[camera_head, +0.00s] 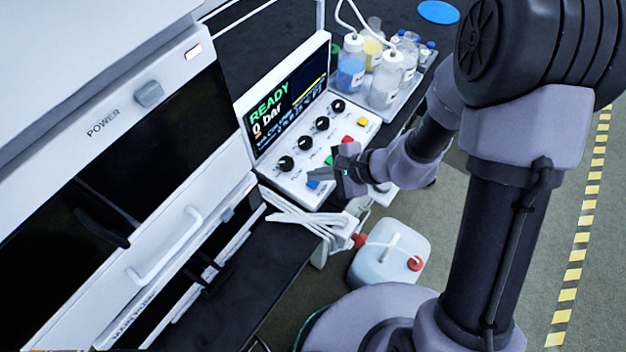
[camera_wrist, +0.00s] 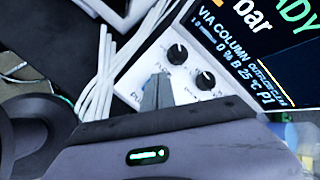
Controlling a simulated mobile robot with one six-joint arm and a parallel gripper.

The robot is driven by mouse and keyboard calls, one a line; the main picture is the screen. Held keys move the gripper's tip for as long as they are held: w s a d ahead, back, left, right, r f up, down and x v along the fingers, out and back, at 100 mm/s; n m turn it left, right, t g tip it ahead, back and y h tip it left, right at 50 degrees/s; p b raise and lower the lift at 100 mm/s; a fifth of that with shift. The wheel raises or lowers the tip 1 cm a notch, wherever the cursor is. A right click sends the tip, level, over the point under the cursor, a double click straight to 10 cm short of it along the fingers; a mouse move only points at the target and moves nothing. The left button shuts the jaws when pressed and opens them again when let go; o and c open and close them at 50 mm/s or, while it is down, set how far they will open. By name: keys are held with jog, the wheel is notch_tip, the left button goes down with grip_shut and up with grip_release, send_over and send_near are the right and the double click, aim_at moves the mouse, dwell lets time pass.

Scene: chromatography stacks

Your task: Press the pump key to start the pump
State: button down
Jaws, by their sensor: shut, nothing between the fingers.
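The control panel (camera_head: 300,165) is a white sloped box with a row of black knobs and a row of coloured keys. A blue key (camera_head: 313,184), a green key (camera_head: 328,160), a red key (camera_head: 348,139) and a yellow key (camera_head: 362,121) show along its near side. Their labels are too small to read, so I cannot tell which is the pump key. The screen (camera_head: 287,95) reads READY and 0 bar. My gripper (camera_head: 314,173) is shut and empty, over the panel by the blue and green keys. In the wrist view its fingers (camera_wrist: 157,92) cover part of the panel; no key shows clearly there.
A tray (camera_head: 408,105) of bottles stands behind the panel. White tubes (camera_head: 305,218) hang at the panel's lower left edge. A white canister (camera_head: 390,255) with red caps stands on the floor. A large white instrument (camera_head: 125,115) fills the left side.

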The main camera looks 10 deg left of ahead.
aim_at(317, 184)
jog(key=shift+f, duration=0.15)
jog(key=shift+f+b, duration=0.3)
jog(key=shift+b, duration=0.45)
jog(key=shift+f+b, duration=0.5)
jog(key=shift+b, duration=0.15)
dwell(0.5)
jog(key=shift+r, duration=0.1)
jog(key=shift+r+p, duration=0.55)
jog(key=shift+r, duration=0.3)
notch_tip(317, 184, up, 5)
jog(key=p, duration=0.3)
jog(key=shift+r+p, duration=0.1)
jog(key=shift+p, duration=0.2)
dwell(0.3)
